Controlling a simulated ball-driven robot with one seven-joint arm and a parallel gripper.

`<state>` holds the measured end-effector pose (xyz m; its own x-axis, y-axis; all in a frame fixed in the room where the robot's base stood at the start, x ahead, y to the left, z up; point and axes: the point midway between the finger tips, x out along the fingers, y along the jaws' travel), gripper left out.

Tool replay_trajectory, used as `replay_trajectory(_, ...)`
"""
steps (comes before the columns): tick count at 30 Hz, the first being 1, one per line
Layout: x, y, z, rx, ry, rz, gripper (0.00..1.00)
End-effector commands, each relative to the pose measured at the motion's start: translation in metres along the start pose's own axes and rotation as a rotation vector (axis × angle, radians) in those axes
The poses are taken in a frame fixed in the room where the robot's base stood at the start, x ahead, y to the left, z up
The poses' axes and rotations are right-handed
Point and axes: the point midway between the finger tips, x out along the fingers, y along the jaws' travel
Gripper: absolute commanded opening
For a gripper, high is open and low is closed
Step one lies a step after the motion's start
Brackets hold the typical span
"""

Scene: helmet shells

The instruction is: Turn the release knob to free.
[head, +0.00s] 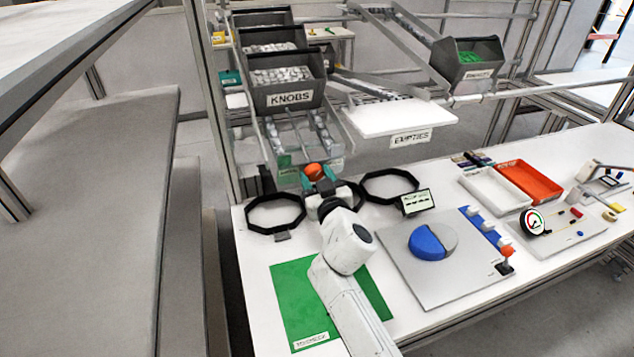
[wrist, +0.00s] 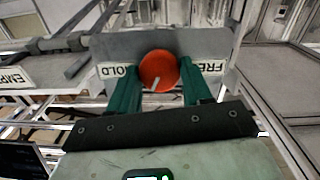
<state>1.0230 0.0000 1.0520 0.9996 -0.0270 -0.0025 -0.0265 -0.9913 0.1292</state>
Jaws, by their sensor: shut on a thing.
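The orange release knob (head: 314,170) sits at the front of the knob rack, and my gripper (head: 317,184) is at it. In the wrist view the round knob (wrist: 158,69) lies between the green fingers of my gripper (wrist: 158,85), which are closed on its sides. The knob's white mark points down in the picture, slightly left. A HOLD label (wrist: 119,72), partly covered by a finger, is to its left, and a FREE label (wrist: 211,68), also partly covered, is to its right. The mark points at neither label.
The KNOBS bin (head: 290,98) stands on the rack above and behind. The EMPTIES shelf (head: 400,117) is to its right. On the bench are black ring frames (head: 275,229), a green mat (head: 290,300) and a grey plate with a blue dome (head: 426,243).

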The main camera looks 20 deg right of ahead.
Motion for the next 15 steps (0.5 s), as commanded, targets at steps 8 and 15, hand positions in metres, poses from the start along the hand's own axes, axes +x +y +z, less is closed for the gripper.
replay_trajectory(8,-0.0001,-0.0018,0.0032,-0.137,0.000,0.028,0.18)
replay_trajectory(15,-0.0002,-0.0028,0.0036,-0.254,0.000,0.052,0.18)
